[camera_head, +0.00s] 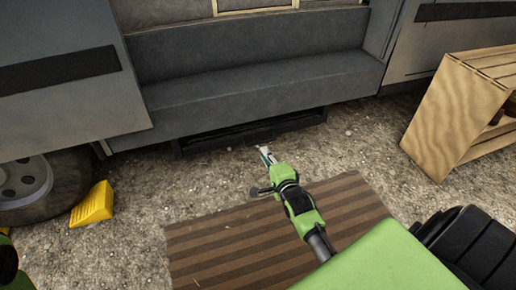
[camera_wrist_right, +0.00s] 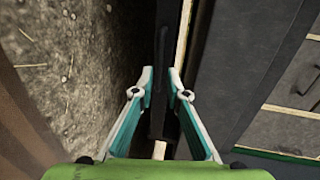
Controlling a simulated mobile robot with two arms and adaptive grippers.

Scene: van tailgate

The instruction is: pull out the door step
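The door step (camera_head: 250,132) is a dark, flat unit under the grey sill of the van, with a small dark handle-like piece at the middle of its front edge. In the right wrist view, its black edge (camera_wrist_right: 160,112) runs up the middle of the picture. My right gripper (camera_head: 265,150) is just in front of that edge. In the wrist view its two teal and white fingers (camera_wrist_right: 161,75) are apart, with the black edge between or just beyond them; I cannot tell if they touch it. My left gripper is out of view.
A brown striped mat (camera_head: 270,240) lies on the gravel in front of the step. A wooden crate (camera_head: 440,120) stands at the right. A yellow wheel chock (camera_head: 93,205) sits by the wheel (camera_head: 28,180) at the left. Gravel between is clear.

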